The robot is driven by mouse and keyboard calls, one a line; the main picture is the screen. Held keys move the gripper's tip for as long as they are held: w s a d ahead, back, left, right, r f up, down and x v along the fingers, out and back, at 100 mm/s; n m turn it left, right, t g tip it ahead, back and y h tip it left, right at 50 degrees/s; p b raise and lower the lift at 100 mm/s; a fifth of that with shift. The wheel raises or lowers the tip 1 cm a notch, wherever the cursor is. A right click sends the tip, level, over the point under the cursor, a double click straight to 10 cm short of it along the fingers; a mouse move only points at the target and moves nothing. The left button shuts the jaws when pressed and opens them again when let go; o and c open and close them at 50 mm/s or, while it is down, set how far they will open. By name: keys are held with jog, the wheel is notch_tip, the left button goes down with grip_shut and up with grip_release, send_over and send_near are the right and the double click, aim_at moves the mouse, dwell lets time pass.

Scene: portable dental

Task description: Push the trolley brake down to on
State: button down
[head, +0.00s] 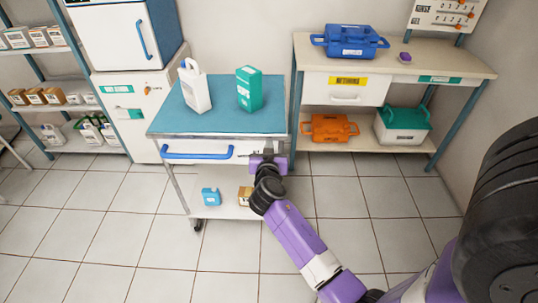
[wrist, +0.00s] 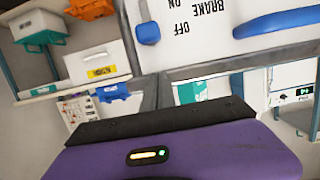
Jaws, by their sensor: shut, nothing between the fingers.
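The trolley (head: 215,125) has a blue-green top and a white front with a blue bar handle (head: 198,153). My gripper (head: 268,160) is at the right end of its front and hides the brake in the head view. The wrist view is upside down. There, the blue brake lever (wrist: 148,33) shows on the white panel beside the inverted words BRAKE, OFF and ON. Its knob is level with OFF. My gripper (wrist: 155,120) appears shut and empty, with a visible gap to the lever. Any contact outside the picture cannot be told.
A white jug (head: 195,88) and a green bottle (head: 249,90) stand on the trolley. A bench (head: 455,68) with blue and orange cases stands behind right. A white cabinet (head: 135,110) is behind left. The tiled floor in front is clear.

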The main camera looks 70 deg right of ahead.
jog(key=shift+f, duration=2)
jog(key=shift+b, duration=0.3)
notch_tip(320, 180, down, 5)
jog(key=b, duration=0.5)
jog(key=shift+a+r, duration=0.1)
jog(key=shift+s, duration=0.1)
notch_tip(320, 180, up, 5)
jog(key=p, duration=0.2)
jog(key=v, duration=0.9)
jog(key=shift+s+a+b, duration=0.2)
jog(key=shift+a+b, duration=0.1)
jog(key=shift+a, duration=0.1)
